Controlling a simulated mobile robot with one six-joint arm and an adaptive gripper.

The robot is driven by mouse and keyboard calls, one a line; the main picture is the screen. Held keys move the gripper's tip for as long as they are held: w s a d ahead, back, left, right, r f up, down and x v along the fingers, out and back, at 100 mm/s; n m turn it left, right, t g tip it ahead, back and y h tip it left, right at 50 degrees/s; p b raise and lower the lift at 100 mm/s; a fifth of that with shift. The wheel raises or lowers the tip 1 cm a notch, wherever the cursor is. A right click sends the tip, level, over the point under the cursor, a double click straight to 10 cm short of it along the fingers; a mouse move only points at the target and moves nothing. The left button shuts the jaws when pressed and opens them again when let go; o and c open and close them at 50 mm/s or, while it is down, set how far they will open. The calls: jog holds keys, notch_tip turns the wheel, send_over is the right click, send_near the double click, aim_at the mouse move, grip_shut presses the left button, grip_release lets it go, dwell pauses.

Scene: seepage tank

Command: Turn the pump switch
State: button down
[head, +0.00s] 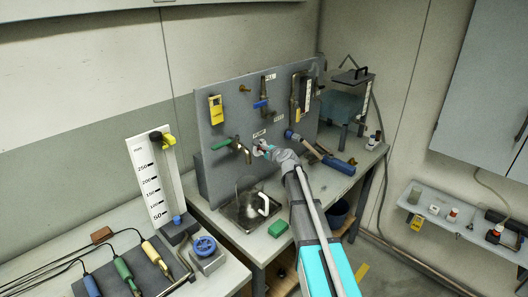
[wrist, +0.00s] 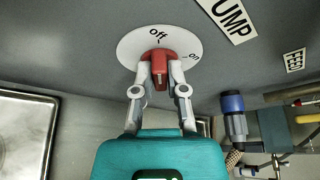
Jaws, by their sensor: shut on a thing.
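The pump switch is a red knob (wrist: 160,57) on a round white dial (wrist: 131,45) marked "off" at the top and "on" at the right. A "PUMP" label (wrist: 232,20) is on the grey panel beside it. My gripper (wrist: 159,76) has its two fingers on either side of the red knob, shut on it. Which mark the knob points to is hard to tell. In the head view my gripper (head: 266,150) reaches the dial on the upright grey panel (head: 222,173); the knob is hidden there.
A green-handled tap (head: 222,143) is left of the dial. A clear jug (head: 248,203) stands in the sink (head: 232,215) below. A green block (head: 278,228) lies near the bench's front edge.

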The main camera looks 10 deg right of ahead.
jog(key=c, duration=0.7)
grip_release()
jog(key=shift+r+m+g+p, duration=0.1)
jog(key=shift+m+g+p, duration=0.2)
